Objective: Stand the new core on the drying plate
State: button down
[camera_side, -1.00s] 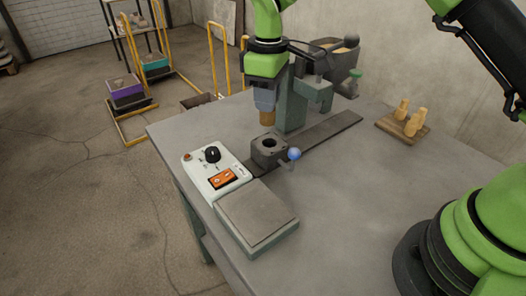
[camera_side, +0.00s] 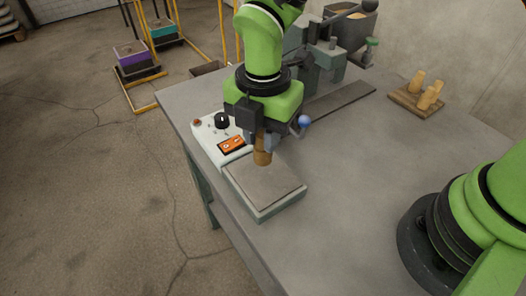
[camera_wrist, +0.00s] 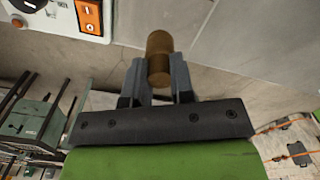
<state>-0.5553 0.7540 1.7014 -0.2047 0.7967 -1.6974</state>
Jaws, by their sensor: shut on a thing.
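The new core (camera_side: 262,156) is a small brown cylinder, upright in the side view. My gripper (camera_side: 262,143) is shut on it, and the core's lower end sticks out below the fingers. The wrist view also shows the core (camera_wrist: 159,48) between the two fingers of my gripper (camera_wrist: 158,75). The drying plate (camera_side: 266,195) is a flat grey slab on a pale green base. The core's lower end appears over the plate's far part; I cannot tell whether it touches. The plate top looks bare.
A white control box (camera_side: 213,137) with a black knob and orange panel adjoins the plate. The core box is hidden behind my gripper; its blue ball handle (camera_side: 304,121) shows. A wooden board (camera_side: 416,101) holds several yellowish cores. The tabletop right of the plate is clear.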

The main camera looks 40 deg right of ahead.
jog(key=shift+f, duration=2.05)
jog(key=shift+f, duration=0.1)
jog(key=c, duration=1)
grip_release()
notch_tip(320, 180, up, 12)
jog(key=shift+d+r, duration=0.1)
jog(key=shift+r, duration=0.1)
